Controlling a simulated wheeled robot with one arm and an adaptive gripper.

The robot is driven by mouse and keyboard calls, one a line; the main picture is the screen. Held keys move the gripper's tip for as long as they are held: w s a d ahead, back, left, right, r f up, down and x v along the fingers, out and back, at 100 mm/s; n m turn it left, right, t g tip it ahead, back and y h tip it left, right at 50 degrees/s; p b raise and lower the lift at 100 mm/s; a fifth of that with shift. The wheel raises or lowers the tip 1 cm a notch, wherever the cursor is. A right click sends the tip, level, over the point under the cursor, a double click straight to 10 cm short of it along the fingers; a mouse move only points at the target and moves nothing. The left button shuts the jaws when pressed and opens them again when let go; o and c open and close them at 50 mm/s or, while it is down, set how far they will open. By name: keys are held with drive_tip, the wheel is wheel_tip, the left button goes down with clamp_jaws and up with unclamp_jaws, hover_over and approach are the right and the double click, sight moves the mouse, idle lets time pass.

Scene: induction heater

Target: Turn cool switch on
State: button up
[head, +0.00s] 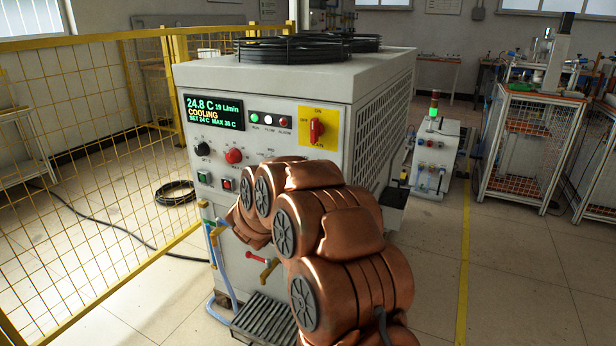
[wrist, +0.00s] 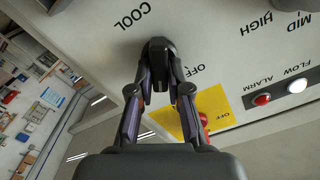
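The cool switch (wrist: 158,48) is a black knob on the pale panel in the wrist view, between the labels COOL and OFF. My gripper (wrist: 159,76) has one finger on each side of the knob, and the fingertips look pressed against it. The fingers hide part of the knob, so its exact setting is hard to read. In the head view my copper-coloured arm covers the gripper and this part of the front panel. The chiller (head: 375,125) has a lit display (head: 214,112) reading 24.8 C and COOLING.
A red rotary switch (head: 317,130) sits on a yellow plate, also partly visible in the wrist view (wrist: 213,103). A yellow mesh fence (head: 85,160) stands at the left. Coiled black cable (head: 305,48) lies on top.

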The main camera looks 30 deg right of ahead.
drive_tip(key=o, duration=0.4)
drive_tip(key=shift+d, duration=0.1)
idle(0.3)
drive_tip(key=v, duration=1.2)
drive_tip(key=shift+f, duration=0.1)
